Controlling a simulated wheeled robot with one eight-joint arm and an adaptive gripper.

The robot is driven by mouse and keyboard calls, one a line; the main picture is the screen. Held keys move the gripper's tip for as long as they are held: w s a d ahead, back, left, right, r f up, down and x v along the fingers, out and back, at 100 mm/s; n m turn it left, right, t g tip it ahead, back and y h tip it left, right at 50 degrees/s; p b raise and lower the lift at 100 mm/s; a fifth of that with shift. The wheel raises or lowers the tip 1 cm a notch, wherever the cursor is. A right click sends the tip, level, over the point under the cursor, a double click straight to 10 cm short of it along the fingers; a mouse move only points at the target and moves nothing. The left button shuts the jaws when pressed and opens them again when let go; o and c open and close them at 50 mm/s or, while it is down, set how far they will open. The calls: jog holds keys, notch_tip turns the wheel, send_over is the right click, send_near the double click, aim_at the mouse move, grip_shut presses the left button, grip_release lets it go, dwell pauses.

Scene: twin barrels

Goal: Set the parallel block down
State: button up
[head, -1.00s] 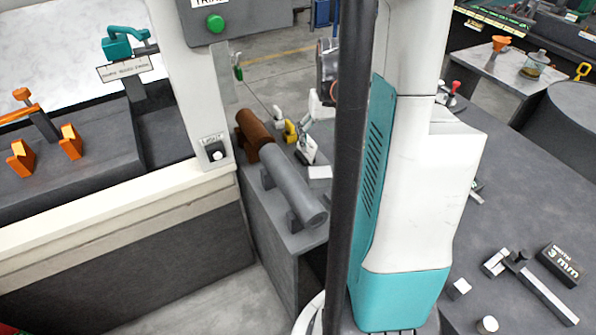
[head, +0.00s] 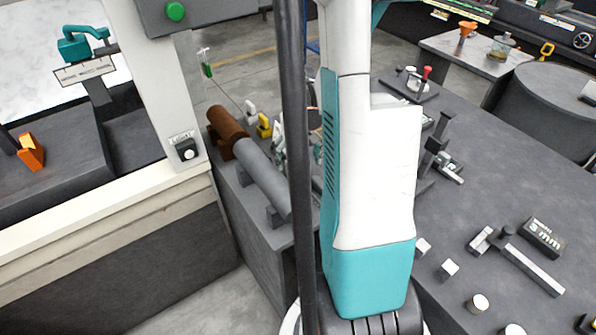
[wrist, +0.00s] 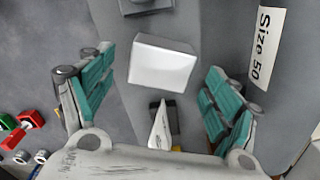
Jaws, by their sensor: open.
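A pale, box-shaped block (wrist: 162,66), which looks like the parallel block, is in the wrist view between the two teal-padded fingers of my gripper (wrist: 158,88). The fingers are wide open, with a gap on each side of the block, so they do not hold it. Dark grey surface lies behind the block; I cannot tell for sure whether it rests flat on it. A second, pointed white piece (wrist: 160,128) beside a dark block shows nearer my palm. In the head view my arm and a dark pole hide most of the gripper and the block.
A "Size 50" label (wrist: 263,45) is at the right of the wrist view. In the head view a brown barrel (head: 227,122) and a grey barrel (head: 264,178) lie in line on the bench. Small blocks and a "3 mm" block (head: 541,238) sit on the right table.

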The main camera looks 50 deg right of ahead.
aim_at(298, 164)
notch_tip(298, 164, down, 4)
jog(key=shift+r+b, duration=0.1)
jog(key=shift+b, duration=0.55)
jog(key=shift+s+r, duration=0.1)
grip_shut()
jog(key=shift+r, duration=0.1)
